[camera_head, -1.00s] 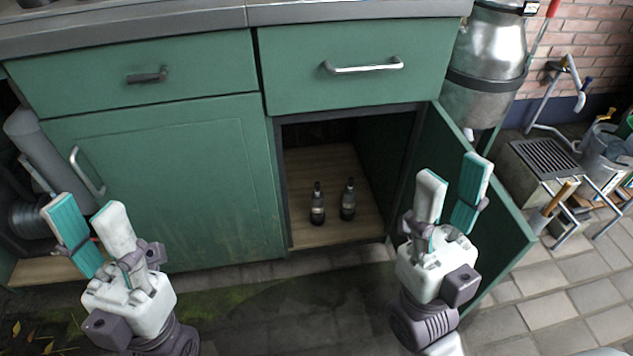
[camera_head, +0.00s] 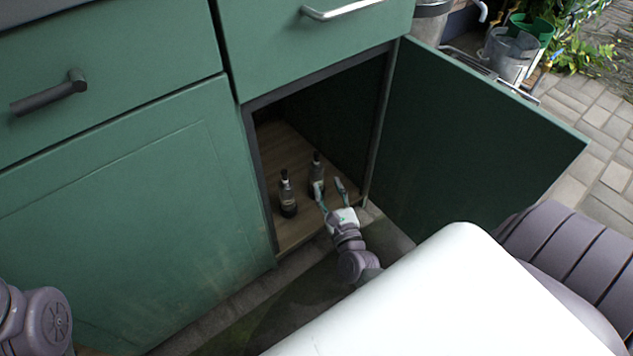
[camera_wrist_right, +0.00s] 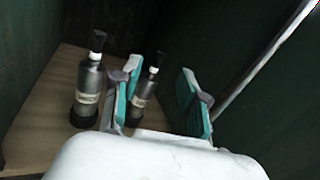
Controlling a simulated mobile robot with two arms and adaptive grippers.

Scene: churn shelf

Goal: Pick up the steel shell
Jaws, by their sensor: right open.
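Two similar bottle-shaped shells with dark necks, dark bases and pale labels stand upright on the cabinet floor. The left shell (camera_head: 288,197) also shows in the wrist view (camera_wrist_right: 88,92), grey and metallic. The right shell (camera_head: 317,168) shows in the wrist view (camera_wrist_right: 147,88), partly hidden by a finger. I cannot tell by material which is the steel one. My right gripper (camera_head: 329,187) is open at the cabinet opening, its fingers toward the right shell. In the wrist view this shell appears between the fingers (camera_wrist_right: 159,72), nearer the left one. My left gripper is out of view.
The green cabinet (camera_head: 120,200) has its right door (camera_head: 460,130) swung open, beside my right arm. The wooden cabinet floor (camera_head: 290,235) is otherwise bare where visible. A drawer (camera_head: 310,45) closes off the top. Metal buckets (camera_head: 508,52) stand outside at the back right.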

